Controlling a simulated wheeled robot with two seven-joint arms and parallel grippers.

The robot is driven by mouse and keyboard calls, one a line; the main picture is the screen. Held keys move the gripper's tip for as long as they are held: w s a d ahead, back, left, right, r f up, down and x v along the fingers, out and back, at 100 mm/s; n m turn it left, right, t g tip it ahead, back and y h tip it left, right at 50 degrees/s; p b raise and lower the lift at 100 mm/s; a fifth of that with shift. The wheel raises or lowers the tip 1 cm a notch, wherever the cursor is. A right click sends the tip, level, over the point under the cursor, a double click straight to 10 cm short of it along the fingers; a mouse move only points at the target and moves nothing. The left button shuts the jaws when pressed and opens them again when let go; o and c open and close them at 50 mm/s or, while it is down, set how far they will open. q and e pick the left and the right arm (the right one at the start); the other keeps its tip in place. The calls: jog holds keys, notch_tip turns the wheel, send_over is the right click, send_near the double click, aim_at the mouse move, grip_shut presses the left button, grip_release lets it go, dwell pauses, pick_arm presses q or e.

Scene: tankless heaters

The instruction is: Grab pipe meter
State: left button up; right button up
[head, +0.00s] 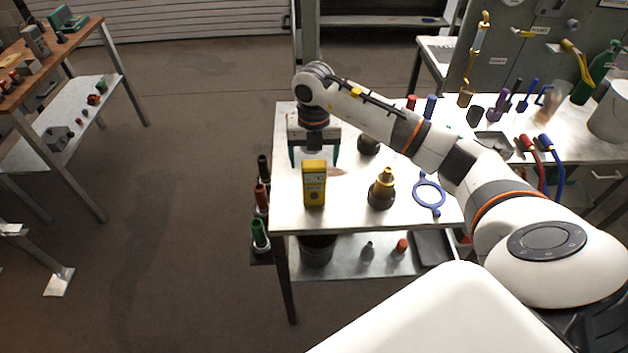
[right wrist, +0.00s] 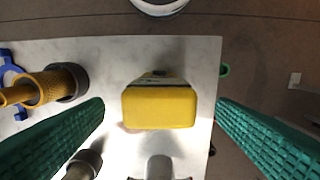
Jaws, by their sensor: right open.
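The pipe meter (head: 314,186), a yellow handheld device with a small display, stands upright on the metal table near its front left. My right gripper (head: 314,160) is open, its green fingers showing behind and above the meter in the head view. In the right wrist view the meter's yellow top (right wrist: 159,108) lies between the two spread fingers, with a gap on each side. No contact shows. My left gripper is not in view.
On the table (head: 340,214), a yellow-and-dark fitting (head: 382,188) and a blue ring tool (head: 429,196) are right of the meter. A dark round part (head: 368,143) is behind. Red and green handled tools (head: 260,233) hang at the left edge. The table front is clear.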

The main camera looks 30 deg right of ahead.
aim_at(314, 163)
notch_tip(314, 163, down, 4)
jog(key=shift+d+f+p, duration=0.1)
jog(key=shift+p, duration=0.55)
jog(key=c, duration=1.5)
